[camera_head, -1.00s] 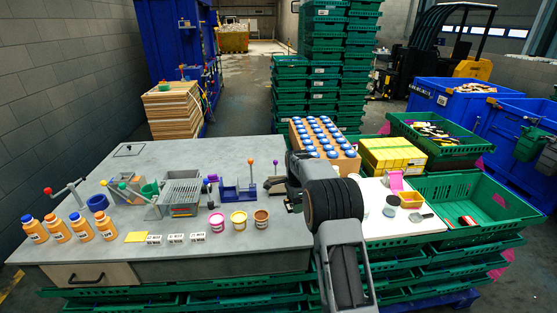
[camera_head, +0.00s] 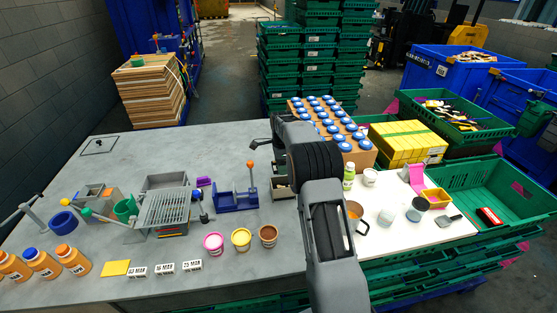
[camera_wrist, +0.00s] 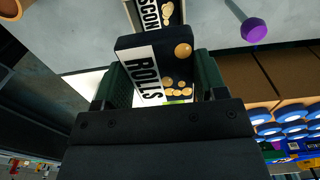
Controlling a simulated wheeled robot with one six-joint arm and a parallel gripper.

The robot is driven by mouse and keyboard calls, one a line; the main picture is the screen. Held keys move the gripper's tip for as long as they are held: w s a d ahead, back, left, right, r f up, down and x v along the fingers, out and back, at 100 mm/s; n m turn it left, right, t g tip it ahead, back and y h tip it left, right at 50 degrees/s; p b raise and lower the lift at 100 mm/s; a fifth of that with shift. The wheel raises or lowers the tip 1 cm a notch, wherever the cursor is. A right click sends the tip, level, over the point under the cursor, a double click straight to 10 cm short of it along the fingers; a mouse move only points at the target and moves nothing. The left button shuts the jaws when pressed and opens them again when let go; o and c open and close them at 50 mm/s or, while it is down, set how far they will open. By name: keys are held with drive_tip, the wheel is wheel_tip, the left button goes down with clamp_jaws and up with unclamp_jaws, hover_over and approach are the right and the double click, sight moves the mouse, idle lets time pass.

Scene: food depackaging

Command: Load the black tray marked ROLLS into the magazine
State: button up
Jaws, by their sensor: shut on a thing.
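The black tray marked ROLLS (camera_wrist: 181,68) is in the wrist view, with a white label strip and pictures of rolls. My gripper (camera_wrist: 162,82) is shut on it, one finger on each side. Just beyond it in the wrist view is another black piece (camera_wrist: 172,13) whose label reads SCON, partly cut off by the frame edge. A small pale holder (camera_head: 283,190) stands on the bench left of my arm in the head view; I cannot tell for sure whether it is the magazine. In the head view my arm hides the gripper and the ROLLS tray.
A purple-knobbed lever (camera_wrist: 254,28) stands near the SCON piece. A blue fixture (camera_head: 235,199) with an orange-knobbed lever is left of the pale holder. Three tubs, including a yellow one (camera_head: 241,239), stand in front. A box of blue-lidded jars (camera_head: 347,147) is behind my arm.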

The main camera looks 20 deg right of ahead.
drive_tip(key=shift+s+d+f+b, duration=0.1)
drive_tip(key=shift+f+b, duration=0.4)
drive_tip(key=shift+f, duration=0.1)
drive_tip(key=shift+f+b, duration=1.65)
drive_tip(key=shift+f, duration=0.9)
drive_tip(key=shift+f, duration=0.2)
drive_tip(key=o, duration=1)
drive_tip(key=shift+o, duration=0.6)
drive_tip(key=shift+r, duration=0.1)
drive_tip(key=shift+r+p, duration=2.55)
drive_tip(key=shift+r, duration=0.9)
